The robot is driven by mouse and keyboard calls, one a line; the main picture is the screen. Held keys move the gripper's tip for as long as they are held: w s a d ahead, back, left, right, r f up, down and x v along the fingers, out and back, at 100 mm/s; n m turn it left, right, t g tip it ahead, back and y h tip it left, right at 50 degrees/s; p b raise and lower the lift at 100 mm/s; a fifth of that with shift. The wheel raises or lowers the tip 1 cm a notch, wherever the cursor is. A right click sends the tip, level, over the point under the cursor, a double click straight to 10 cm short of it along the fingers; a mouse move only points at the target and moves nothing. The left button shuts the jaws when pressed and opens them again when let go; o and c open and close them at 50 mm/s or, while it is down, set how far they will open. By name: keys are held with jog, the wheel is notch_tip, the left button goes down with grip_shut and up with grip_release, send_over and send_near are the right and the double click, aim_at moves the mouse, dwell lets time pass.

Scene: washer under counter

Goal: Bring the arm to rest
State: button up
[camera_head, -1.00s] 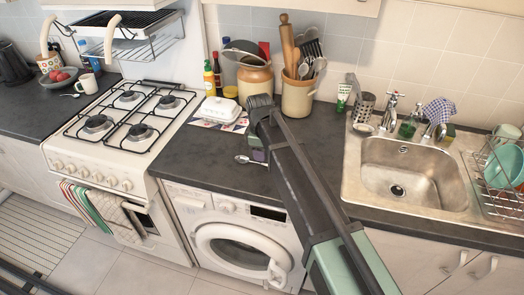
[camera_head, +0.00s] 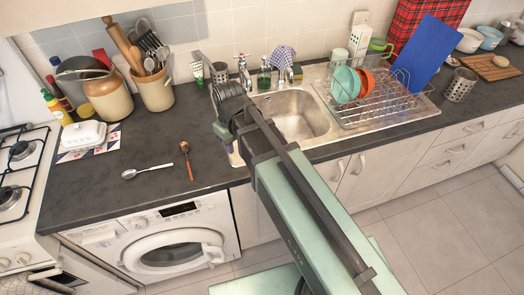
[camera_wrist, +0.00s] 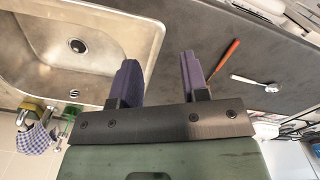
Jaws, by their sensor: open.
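My gripper (camera_wrist: 159,80) is open and empty in the wrist view, its two purple fingers apart. It hangs over the counter at the left edge of the sink (camera_head: 300,115). In the head view my arm covers much of it, and its fingertips are hard to make out. The sink basin also shows in the wrist view (camera_wrist: 75,45), at the left. A spoon with a red-orange handle (camera_head: 187,160) lies on the counter left of my gripper, with a metal spoon (camera_head: 148,170) beside it. Both also lie at the right of the wrist view.
A white butter dish (camera_head: 84,134), pots and a utensil crock (camera_head: 153,90) stand to the left. A dish rack (camera_head: 390,95) with bowls stands right of the sink. Dark counter (camera_head: 100,190) is bare around the spoons.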

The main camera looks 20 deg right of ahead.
jog(key=s+d+f+m+b, duration=0.1)
jog(key=s+d+m, duration=0.4)
jog(key=s+d, duration=0.2)
jog(key=shift+s+d+f+m+b, duration=0.3)
jog(key=shift+d+b, duration=0.05)
jog(key=shift+d, duration=0.3)
jog(key=shift+o, duration=0.5)
jog(key=shift+r, duration=0.15)
